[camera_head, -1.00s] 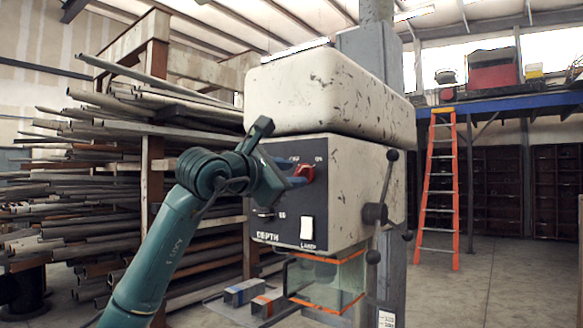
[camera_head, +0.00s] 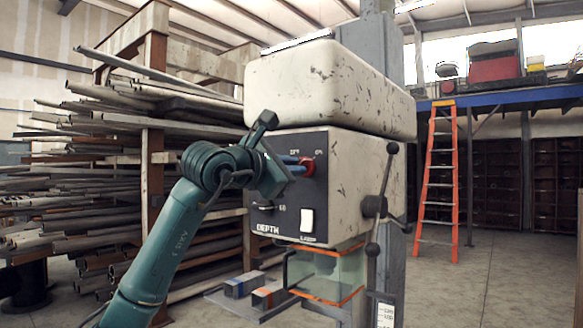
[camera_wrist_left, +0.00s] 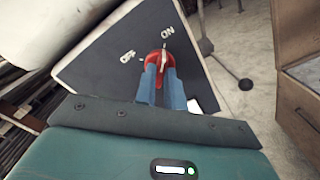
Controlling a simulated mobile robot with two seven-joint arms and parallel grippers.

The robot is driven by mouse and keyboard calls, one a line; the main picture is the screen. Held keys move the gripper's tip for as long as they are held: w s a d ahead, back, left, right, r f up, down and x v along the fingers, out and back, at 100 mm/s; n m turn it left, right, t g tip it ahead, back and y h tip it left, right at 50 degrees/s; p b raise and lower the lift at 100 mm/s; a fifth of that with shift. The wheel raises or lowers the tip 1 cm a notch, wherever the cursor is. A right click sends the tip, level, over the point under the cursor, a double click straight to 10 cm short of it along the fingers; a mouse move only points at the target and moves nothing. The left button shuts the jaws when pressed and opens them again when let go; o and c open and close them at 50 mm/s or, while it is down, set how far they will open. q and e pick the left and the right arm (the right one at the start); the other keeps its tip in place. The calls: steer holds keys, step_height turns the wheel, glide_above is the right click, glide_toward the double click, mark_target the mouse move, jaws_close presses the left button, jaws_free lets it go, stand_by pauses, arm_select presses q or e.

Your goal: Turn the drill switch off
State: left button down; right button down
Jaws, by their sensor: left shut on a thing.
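The drill is a worn cream machine (camera_head: 330,85) with a dark front panel (camera_head: 285,225). Its red rotary switch (camera_head: 308,166) sits at the panel's upper right, between OFF and ON labels. In the left wrist view the red switch (camera_wrist_left: 158,57) shows a white mark pointing roughly toward ON. My left gripper (camera_head: 298,165) is at the switch, its blue fingers shut on it. The wrist view shows the fingertips (camera_wrist_left: 160,70) on both sides of the knob, partly hiding it. My right gripper is in no view.
A white rocker switch (camera_head: 307,220) and a small dark knob (camera_head: 264,207) sit lower on the panel. A lever handle (camera_head: 386,180) sticks out at the drill's right side. A clear guard (camera_head: 325,275) hangs below. Pipe racks stand left; an orange ladder (camera_head: 440,175) stands right.

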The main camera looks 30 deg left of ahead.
arm_select(q)
steer(key=shift+n, duration=0.4)
steer(key=shift+n+b, duration=1.85)
steer(key=shift+n, duration=6.55)
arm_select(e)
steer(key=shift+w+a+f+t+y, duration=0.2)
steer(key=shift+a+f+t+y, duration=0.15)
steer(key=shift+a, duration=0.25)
arm_select(q)
steer(key=shift+n, duration=0.3)
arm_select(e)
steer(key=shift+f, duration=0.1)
arm_select(q)
steer(key=c, duration=1.5)
jaws_free()
steer(key=shift+s+a, duration=0.1)
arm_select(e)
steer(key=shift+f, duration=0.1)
